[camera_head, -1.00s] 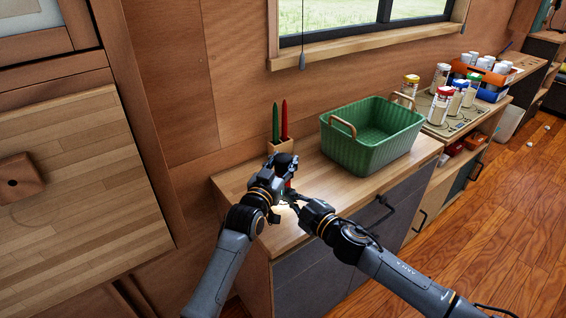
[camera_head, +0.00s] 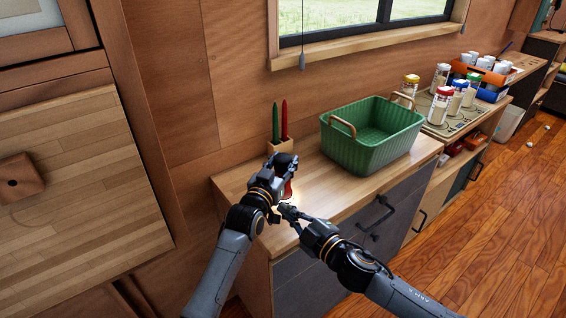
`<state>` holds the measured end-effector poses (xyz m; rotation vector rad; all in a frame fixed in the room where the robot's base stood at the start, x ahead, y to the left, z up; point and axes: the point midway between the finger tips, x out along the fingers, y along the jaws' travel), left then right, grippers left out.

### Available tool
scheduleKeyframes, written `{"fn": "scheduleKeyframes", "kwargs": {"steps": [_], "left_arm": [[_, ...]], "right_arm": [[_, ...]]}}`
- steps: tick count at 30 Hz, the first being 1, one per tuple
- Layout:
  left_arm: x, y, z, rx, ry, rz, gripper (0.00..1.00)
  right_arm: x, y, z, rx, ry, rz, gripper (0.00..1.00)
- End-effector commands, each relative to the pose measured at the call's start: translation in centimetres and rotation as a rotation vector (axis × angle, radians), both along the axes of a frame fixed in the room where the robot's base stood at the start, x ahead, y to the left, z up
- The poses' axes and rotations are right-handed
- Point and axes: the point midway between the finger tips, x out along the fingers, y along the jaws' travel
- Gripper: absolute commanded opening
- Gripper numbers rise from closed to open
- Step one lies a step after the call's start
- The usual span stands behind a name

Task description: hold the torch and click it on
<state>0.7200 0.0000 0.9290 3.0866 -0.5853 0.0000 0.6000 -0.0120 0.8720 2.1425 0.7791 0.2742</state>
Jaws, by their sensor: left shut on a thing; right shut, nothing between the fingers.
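The torch (camera_head: 289,189) is mostly hidden by my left gripper; a small red part of it shows above the counter. My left gripper (camera_head: 284,178) is shut on the torch over the front left part of the wooden counter. My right gripper (camera_head: 285,211) is shut and empty, just below and close to the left gripper, near the counter's front edge. I cannot tell whether its tips touch the torch. A bright warm glow shows on the counter around the two grippers. The torch's button is not visible.
A green basket (camera_head: 350,165) with wooden handles stands on the counter (camera_head: 318,202) to the right. A wooden holder (camera_head: 280,147) with a green and a red candle-like stick stands behind the grippers. Several jars (camera_head: 441,105) and an orange-blue crate (camera_head: 487,92) are farther right.

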Motion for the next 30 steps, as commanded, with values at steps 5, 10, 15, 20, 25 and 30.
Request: {"fn": "scheduleKeyframes", "kwargs": {"steps": [5, 10, 15, 20, 25, 30], "left_arm": [[0.0, 0.0, 0.0, 0.0, 0.001, 0.0, 0.05], [0.0, 0.0, 0.0, 0.0, 0.001, 0.0, 0.52], [0.0, 0.0, 0.0, 0.0, 0.0, 0.0, 0.67], [0.0, 0.0, 0.0, 0.0, 0.0, 0.0, 0.67], [-0.5, 0.2, -0.1, 0.0, 0.001, 0.0, 0.67], [-2.5, 1.0, -0.1, 0.0, 0.0, 0.0, 0.67]], "right_arm": [[-0.2, -0.1, 0.0, -0.001, -0.001, -0.001, 0.0], [-0.2, 0.0, 0.0, -0.001, -0.001, -0.001, 0.0], [-0.2, 0.0, 0.0, -0.001, -0.001, -0.001, 0.0], [-0.2, 0.0, 0.0, -0.001, -0.001, -0.001, 0.0], [-0.2, 0.0, 0.0, -0.001, -0.001, -0.001, 0.0], [-0.2, 0.0, 0.0, -0.001, -0.001, -0.001, 0.0]]}}
